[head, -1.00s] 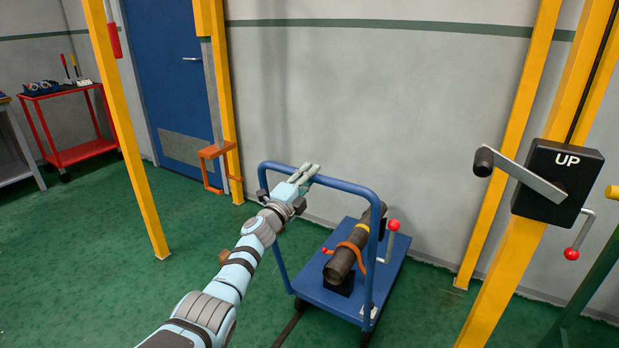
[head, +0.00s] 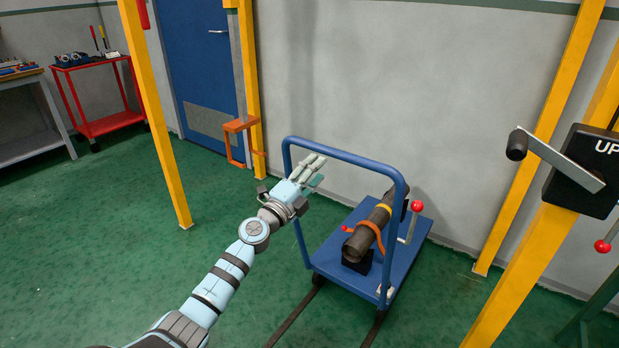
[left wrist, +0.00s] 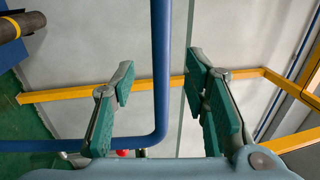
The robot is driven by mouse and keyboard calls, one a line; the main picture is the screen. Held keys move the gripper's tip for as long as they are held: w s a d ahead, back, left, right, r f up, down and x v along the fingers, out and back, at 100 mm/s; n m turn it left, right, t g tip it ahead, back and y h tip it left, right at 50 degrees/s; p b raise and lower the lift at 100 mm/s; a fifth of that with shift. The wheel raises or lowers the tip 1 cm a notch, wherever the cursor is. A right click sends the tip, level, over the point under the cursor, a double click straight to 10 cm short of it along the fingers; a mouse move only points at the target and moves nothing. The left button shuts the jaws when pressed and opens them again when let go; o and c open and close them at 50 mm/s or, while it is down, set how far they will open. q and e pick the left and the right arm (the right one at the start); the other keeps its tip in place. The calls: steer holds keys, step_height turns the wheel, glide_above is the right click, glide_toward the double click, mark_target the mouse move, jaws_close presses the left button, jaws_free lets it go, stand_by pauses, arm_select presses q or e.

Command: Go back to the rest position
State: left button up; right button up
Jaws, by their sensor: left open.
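My left gripper (head: 315,170) is open and empty at the left upright of the blue cart handle (head: 345,157) in the head view, its fingers pointing up and right. In the left wrist view my left gripper (left wrist: 160,70) shows two spread green-padded fingers, with the blue handle bar (left wrist: 160,100) running between them in the picture. I cannot tell how far the bar is from the fingers. A dark pipe (head: 368,235) lies on the blue cart (head: 405,255), with an orange strap across it. My right gripper is not in view.
A yellow post (head: 155,110) stands left of my arm. A crank box marked UP (head: 590,165) is on a yellow post at right. A red tool cart (head: 110,122) and grey bench (head: 30,148) stand far left. Green floor is open between post and cart.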

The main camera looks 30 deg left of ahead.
arm_select(q)
steer(key=s, duration=0.2)
steer(key=shift+s+f, duration=0.25)
steer(key=shift+s, duration=0.15)
